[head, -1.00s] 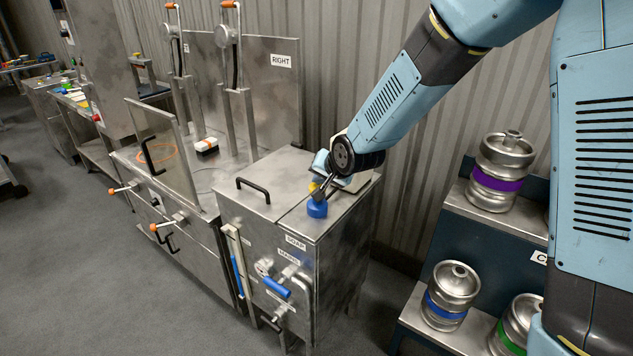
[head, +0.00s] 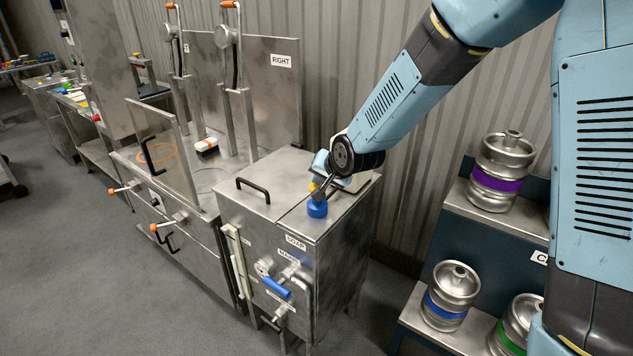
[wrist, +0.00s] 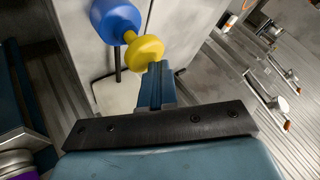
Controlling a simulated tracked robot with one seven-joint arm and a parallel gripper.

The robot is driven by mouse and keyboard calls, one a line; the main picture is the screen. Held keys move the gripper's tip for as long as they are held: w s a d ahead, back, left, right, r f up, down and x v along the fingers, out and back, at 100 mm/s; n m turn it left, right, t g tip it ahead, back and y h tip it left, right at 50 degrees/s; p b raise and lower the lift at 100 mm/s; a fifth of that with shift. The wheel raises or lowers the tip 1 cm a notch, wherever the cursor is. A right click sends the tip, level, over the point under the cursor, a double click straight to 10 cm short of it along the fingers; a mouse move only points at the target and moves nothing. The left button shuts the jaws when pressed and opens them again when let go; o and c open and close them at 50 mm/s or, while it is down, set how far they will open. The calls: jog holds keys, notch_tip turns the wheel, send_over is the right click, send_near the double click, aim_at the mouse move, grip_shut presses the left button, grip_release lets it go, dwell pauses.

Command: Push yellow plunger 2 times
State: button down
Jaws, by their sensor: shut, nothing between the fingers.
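The yellow plunger (wrist: 146,51) is a round yellow knob on a blue base (wrist: 116,20) in the wrist view. In the head view the blue base (head: 317,208) sits on the steel box top above the SOAP label, and only a bit of the yellow plunger (head: 314,187) shows beside my gripper. My gripper (wrist: 154,70) is shut and empty. Its tip is right at the yellow knob in the wrist view; I cannot tell whether it touches. In the head view my gripper (head: 323,190) is over the plunger and hides part of it.
The steel box (head: 262,183) has a black handle (head: 253,187) on top and a blue lever (head: 277,287) on its front. Machines with upright levers stand to the left. A rack with kegs (head: 500,170) stands to the right. The corrugated wall is behind.

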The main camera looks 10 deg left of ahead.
jog(key=shift+r, duration=3.1)
jog(key=shift+d+r, duration=0.2)
jog(key=shift+d, duration=0.15)
jog(key=s+d+r+h, duration=0.25)
jog(key=d+r, duration=0.25)
jog(key=d, duration=0.6)
jog(key=s+d+r+h, duration=0.1)
jog(key=s+d+r, duration=0.3)
jog(key=d, duration=0.7)
jog(key=s+d+r+g+h, duration=0.1)
jog(key=s+d+r, duration=0.3)
jog(key=s+d, duration=1.2)
jog(key=s+h, duration=0.1)
jog(key=s, duration=0.1)
jog(key=shift+s+d+r+h, duration=0.15)
jog(key=shift+s+d+h, duration=0.2)
jog(key=shift+d, duration=0.05)
